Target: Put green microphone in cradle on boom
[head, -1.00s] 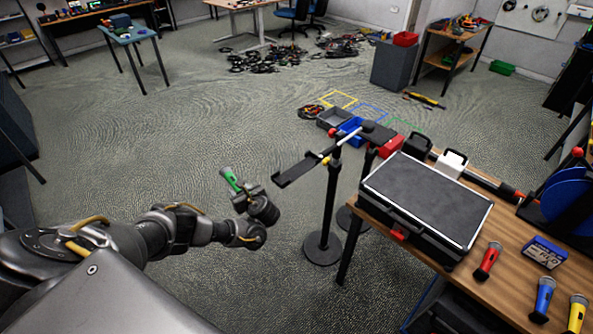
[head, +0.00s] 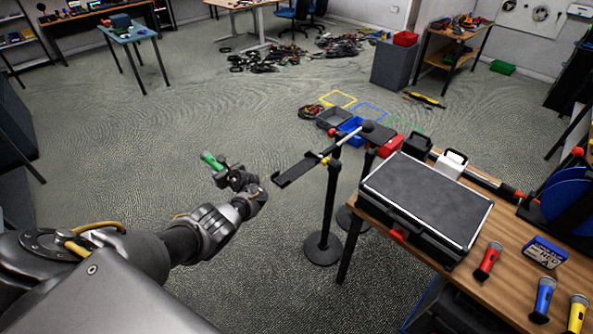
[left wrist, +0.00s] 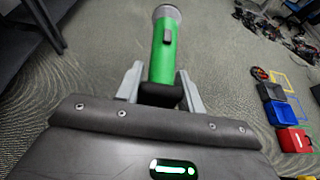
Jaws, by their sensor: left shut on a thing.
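The green microphone (head: 212,160) is held in my left gripper (head: 222,176), to the left of the boom stand. In the left wrist view the green microphone (left wrist: 163,52) stands up between the two grey fingers of the left gripper (left wrist: 158,88), its silver head at the far end. The boom (head: 350,136) carries a dark cradle (head: 296,170) at its left end, over open floor. The gripper and microphone are apart from the cradle. My right gripper is not in view.
A wooden table (head: 520,285) at right holds a black case (head: 428,205) and red (head: 488,261), blue (head: 543,298) and yellow (head: 577,312) microphones. The stand's round base (head: 322,248) is on the floor. Coloured bins (head: 350,127) stand behind. Floor left of the cradle is clear.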

